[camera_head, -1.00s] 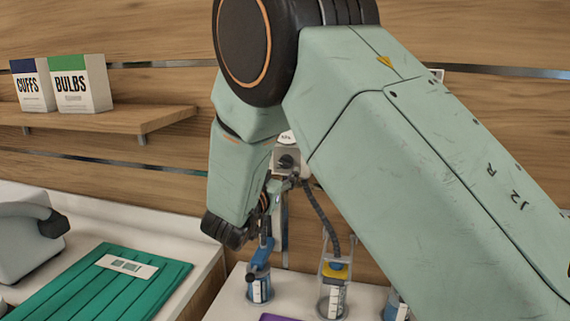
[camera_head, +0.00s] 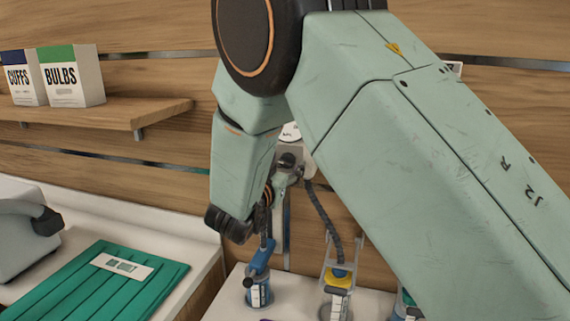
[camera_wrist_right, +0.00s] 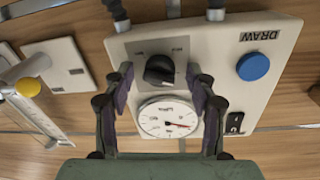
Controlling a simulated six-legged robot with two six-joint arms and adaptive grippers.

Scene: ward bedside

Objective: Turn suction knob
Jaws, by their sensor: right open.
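The suction knob (camera_wrist_right: 159,70) is a black dial on the pale face of the wall regulator (camera_wrist_right: 205,105) in the right wrist view. A round white gauge (camera_wrist_right: 167,118) with a red needle sits just below it. My right gripper (camera_wrist_right: 160,82) is open, its two fingers on either side of the knob, apart from it. In the head view the regulator's dark knob (camera_head: 287,160) shows past my right arm, and the right gripper (camera_head: 271,194) is partly hidden by my wrist. My left gripper is not in view.
The regulator face also has a blue button (camera_wrist_right: 253,66) and a black switch (camera_wrist_right: 235,122). A dark hose (camera_head: 322,210) hangs below. Suction jars (camera_head: 258,292) stand on the counter. A green folded cloth (camera_head: 95,290) and shelf boxes (camera_head: 72,77) are at left.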

